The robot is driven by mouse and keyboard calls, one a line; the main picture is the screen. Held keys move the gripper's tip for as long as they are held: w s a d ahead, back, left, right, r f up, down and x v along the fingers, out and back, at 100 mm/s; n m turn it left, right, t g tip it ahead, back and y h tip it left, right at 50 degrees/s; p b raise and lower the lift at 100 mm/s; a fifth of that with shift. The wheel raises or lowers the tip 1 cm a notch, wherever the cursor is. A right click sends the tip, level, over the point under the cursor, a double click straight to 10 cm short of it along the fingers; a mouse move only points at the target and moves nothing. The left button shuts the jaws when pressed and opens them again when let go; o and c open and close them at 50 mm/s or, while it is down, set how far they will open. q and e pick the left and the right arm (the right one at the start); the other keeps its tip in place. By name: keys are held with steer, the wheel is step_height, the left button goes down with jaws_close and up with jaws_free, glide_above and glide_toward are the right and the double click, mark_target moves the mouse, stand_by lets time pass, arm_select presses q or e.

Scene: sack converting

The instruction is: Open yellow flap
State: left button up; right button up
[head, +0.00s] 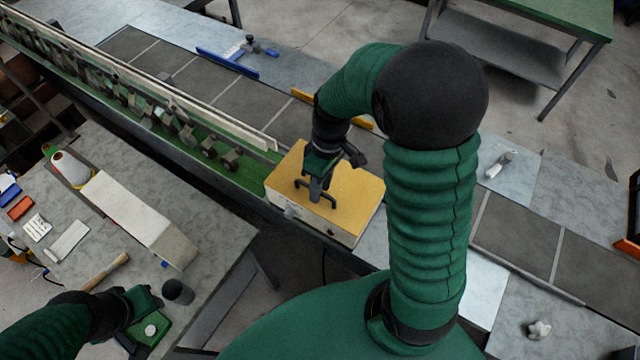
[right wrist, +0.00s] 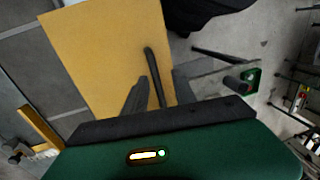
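The yellow flap (head: 355,193) is the flat top of a pale box-shaped unit (head: 299,218) beside the conveyor line. It lies level, and a dark bar handle stands on it. In the right wrist view the flap (right wrist: 105,60) fills the upper left, with the dark handle bar (right wrist: 151,65) on it. My right gripper (head: 316,190) points down at the handle. In the right wrist view its two fingers (right wrist: 159,78) stand apart on either side of the bar, with a gap at the right finger. My left gripper (head: 145,325) is low at the left; its fingers are unclear.
A grey table (head: 220,232) at the left holds a long pale box (head: 135,215), a wooden-handled tool (head: 108,270) and a dark cup (head: 177,291). A row of metal clamps (head: 165,118) runs up to the yellow-topped unit. A green-topped bench (head: 560,15) stands at the back right.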

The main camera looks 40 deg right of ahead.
steer(key=shift+w+d+f, duration=0.2)
steer(key=shift+w+d, duration=0.15)
jaws_close()
steer(key=shift+s+a, duration=0.1)
stand_by(0.8)
